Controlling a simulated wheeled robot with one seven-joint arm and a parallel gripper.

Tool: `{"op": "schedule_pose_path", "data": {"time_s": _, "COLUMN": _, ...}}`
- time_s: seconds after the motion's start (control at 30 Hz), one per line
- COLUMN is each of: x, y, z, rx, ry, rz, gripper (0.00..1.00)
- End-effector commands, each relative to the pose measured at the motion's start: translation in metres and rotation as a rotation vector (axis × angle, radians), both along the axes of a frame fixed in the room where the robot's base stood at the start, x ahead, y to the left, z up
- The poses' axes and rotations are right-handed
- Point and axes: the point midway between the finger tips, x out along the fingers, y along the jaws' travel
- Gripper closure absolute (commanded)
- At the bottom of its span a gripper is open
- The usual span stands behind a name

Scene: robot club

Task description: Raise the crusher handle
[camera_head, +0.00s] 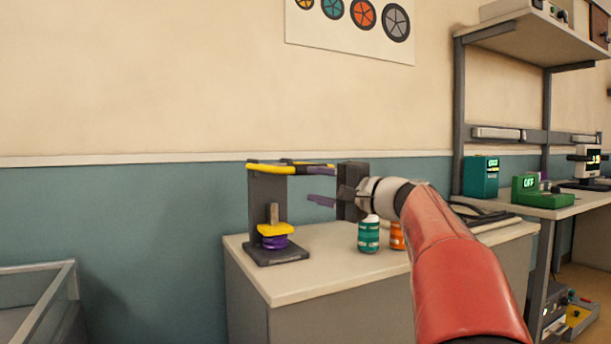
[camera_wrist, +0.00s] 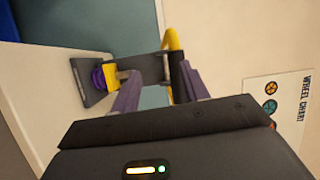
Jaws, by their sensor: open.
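The crusher (camera_head: 266,205) is a dark grey stand on the cabinet top. Its yellow handle (camera_head: 268,168) runs roughly level from the top of the post toward my gripper. Under it a yellow block (camera_head: 275,230) sits above a purple can (camera_head: 275,242). My gripper (camera_head: 318,184) is open and empty, right of the post, one purple finger at handle height and the other below. In the wrist view the handle (camera_wrist: 172,40) shows just beyond my gripper (camera_wrist: 160,88), nearer the right finger. I cannot tell whether that finger touches it. The handle's end is partly hidden by the finger.
A teal can (camera_head: 369,236) and a partly hidden orange can (camera_head: 397,236) stand on the cabinet top (camera_head: 320,280) below my wrist. A shelved bench (camera_head: 560,205) with devices is at the right. A glass-sided case (camera_head: 45,300) is at lower left.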

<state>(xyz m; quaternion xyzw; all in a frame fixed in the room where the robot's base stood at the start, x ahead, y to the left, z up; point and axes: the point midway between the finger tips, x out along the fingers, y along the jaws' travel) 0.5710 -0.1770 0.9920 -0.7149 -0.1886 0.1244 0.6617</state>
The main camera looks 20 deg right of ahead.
Motion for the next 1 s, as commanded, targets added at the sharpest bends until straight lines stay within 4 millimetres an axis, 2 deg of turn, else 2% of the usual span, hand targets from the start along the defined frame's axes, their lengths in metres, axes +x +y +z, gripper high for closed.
{"op": "schedule_pose_path", "data": {"time_s": 0.03, "x": -0.001, "y": -0.011, "z": 0.005, "rx": 0.021, "ry": -0.023, "rz": -0.007, "gripper": 0.55}}
{"op": "schedule_pose_path", "data": {"time_s": 0.1, "x": -0.002, "y": -0.021, "z": 0.012, "rx": 0.044, "ry": -0.049, "rz": -0.012, "gripper": 0.55}}
{"op": "schedule_pose_path", "data": {"time_s": 0.23, "x": 0.000, "y": -0.028, "z": 0.020, "rx": 0.064, "ry": -0.073, "rz": -0.014, "gripper": 0.55}}
{"op": "schedule_pose_path", "data": {"time_s": 0.7, "x": 0.058, "y": 0.000, "z": 0.032, "rx": 0.064, "ry": -0.072, "rz": -0.014, "gripper": 0.55}}
{"op": "schedule_pose_path", "data": {"time_s": 1.0, "x": 0.067, "y": 0.003, "z": 0.031, "rx": 0.063, "ry": -0.072, "rz": -0.016, "gripper": 0.55}}
